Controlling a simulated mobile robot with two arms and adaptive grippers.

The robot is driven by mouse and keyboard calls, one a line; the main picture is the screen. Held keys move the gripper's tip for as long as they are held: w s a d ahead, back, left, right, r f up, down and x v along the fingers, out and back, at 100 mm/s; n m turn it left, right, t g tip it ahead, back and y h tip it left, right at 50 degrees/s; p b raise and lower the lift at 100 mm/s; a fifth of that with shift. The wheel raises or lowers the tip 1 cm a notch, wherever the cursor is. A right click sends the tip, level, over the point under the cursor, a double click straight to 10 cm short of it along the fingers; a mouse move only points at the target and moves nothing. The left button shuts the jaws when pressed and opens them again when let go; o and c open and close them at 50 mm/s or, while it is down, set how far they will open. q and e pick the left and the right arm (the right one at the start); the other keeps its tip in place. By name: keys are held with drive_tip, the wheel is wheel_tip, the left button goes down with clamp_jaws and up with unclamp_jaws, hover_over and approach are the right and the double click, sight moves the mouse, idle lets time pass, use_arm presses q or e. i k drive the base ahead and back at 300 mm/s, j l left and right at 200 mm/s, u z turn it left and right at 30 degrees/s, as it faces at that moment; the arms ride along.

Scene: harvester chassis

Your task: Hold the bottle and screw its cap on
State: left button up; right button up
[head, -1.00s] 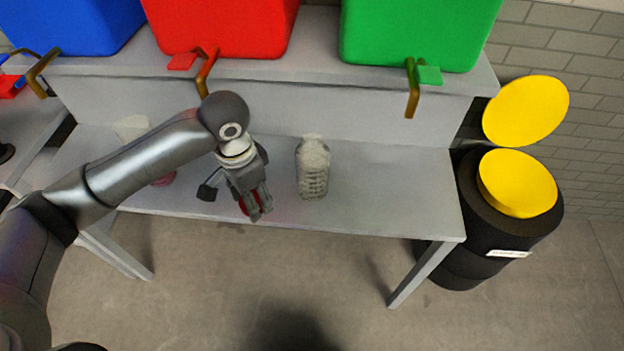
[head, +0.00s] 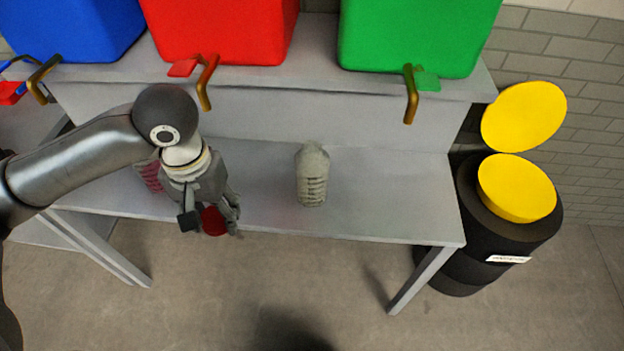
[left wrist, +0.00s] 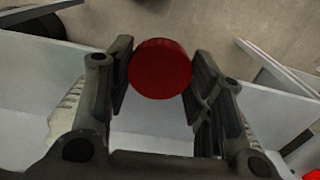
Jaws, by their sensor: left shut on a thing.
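The red cap (head: 213,221) is between the fingers of my left gripper (head: 215,227), which is shut on it above the front edge of the table. In the left wrist view, the round red cap (left wrist: 160,68) shows face on between the two fingertips (left wrist: 160,75). A pale grey ribbed bottle (head: 312,178) stands upright on the table, to the right of my left gripper and apart from it. No cap shows clearly on its top. My right gripper is not in view.
A pink ribbed thing (head: 150,175) is partly hidden behind my left arm. Blue (head: 75,30), red (head: 215,30) and green (head: 415,35) bins stand on the shelf behind. A black barrel (head: 470,240) with a yellow top is at the right. The table right of the bottle is clear.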

sight(311, 162)
drive_tip(key=l+u, duration=0.3)
drive_tip(key=l, duration=0.15)
drive_tip(key=l+u, duration=0.25)
drive_tip(key=l, duration=0.15)
drive_tip(key=k+l+u, duration=0.15)
drive_tip(key=l+u, duration=0.15)
drive_tip(key=k+l+u, duration=0.15)
drive_tip(key=l+u, duration=0.15)
drive_tip(key=l, duration=0.2)
